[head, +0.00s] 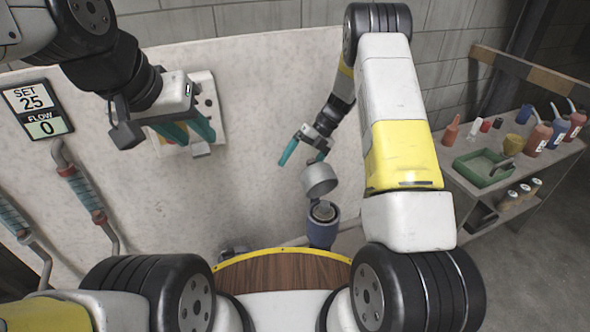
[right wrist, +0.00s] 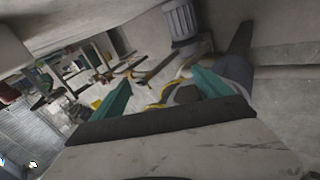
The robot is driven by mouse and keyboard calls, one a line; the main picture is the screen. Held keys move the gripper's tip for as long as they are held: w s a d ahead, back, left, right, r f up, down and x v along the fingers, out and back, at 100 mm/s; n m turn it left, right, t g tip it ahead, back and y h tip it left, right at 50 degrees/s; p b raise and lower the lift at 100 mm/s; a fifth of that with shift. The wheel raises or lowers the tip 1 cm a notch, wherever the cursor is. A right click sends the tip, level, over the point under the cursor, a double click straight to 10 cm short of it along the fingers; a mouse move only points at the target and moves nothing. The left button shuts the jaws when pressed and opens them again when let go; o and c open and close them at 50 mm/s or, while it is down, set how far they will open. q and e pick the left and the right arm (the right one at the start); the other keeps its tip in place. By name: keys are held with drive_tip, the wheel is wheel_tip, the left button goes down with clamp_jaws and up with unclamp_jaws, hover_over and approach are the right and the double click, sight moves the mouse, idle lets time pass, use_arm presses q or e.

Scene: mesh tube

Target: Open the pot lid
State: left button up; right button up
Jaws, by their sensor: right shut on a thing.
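The pot (head: 322,232) is a blue cylinder with a dark open top, low in the middle of the head view. The grey lid (head: 320,180) is tilted above the pot's mouth, at its far side. My right gripper (head: 303,160) is just above the lid, shut on it; its teal fingers stand apart. These fingers also show in the right wrist view (right wrist: 158,92), where the grip on the lid is unclear. My left gripper (head: 190,136) is open and apart from the pot, in front of a pale wall box (head: 207,96).
A wooden surface with a yellow rim (head: 282,257) is in front of me. A side table at the right bears a green tray (head: 483,168) and several bottles (head: 541,138).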

drive_tip(key=shift+s+d+r, duration=0.15)
drive_tip(key=shift+s+r, duration=0.15)
drive_tip(key=shift+r, duration=0.35)
drive_tip(key=shift+c, duration=0.7)
drive_tip(key=d+r, duration=0.5)
drive_tip(key=d, duration=0.1)
drive_tip(key=shift+w, duration=0.4)
drive_tip(key=shift+r, duration=0.1)
